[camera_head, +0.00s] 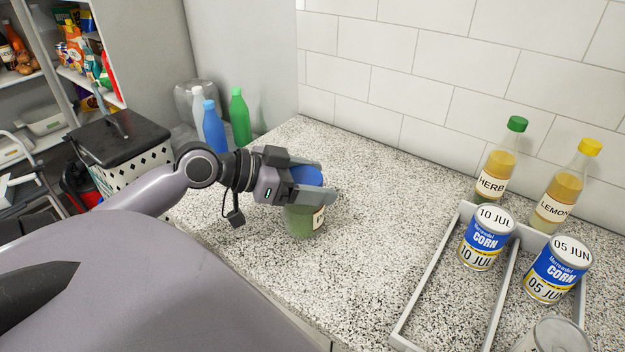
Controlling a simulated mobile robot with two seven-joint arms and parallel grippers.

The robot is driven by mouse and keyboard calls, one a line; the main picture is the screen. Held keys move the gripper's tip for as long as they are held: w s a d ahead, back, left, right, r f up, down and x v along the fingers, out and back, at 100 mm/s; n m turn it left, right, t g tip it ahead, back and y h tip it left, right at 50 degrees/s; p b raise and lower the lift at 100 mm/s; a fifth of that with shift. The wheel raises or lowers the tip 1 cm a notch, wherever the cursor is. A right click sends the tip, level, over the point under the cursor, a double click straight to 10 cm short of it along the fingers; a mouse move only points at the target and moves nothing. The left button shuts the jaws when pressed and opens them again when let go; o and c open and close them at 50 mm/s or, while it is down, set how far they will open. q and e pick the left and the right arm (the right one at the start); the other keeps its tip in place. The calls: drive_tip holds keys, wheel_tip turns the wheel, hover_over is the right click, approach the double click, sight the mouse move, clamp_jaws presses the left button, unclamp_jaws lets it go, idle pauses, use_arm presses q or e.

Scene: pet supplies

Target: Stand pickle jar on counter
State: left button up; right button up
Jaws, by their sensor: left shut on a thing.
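The pickle jar (302,220) is green with a blue lid and a pale label. It is upright at the middle of the speckled counter (370,230). My left gripper (318,192) comes in from the left and is shut on the jar near its lid. The fingers hide part of the jar's upper body. The jar's base looks at or very near the counter top; I cannot tell whether it touches. My right gripper is not in view.
A grey divided tray (424,290) at the right holds corn cans (487,238). Herb (497,165) and lemon (566,190) bottles stand behind them. Blue (213,130) and green (240,118) bottles stand at the back left. Counter right of the jar is clear.

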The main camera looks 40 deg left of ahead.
use_arm(q)
drive_tip(key=o, duration=1.9)
drive_tip(key=shift+c, duration=0.2)
drive_tip(key=shift+s, duration=0.1)
drive_tip(key=v, duration=1.2)
drive_tip(key=shift+b, duration=0.3)
drive_tip(key=shift+r, duration=0.1)
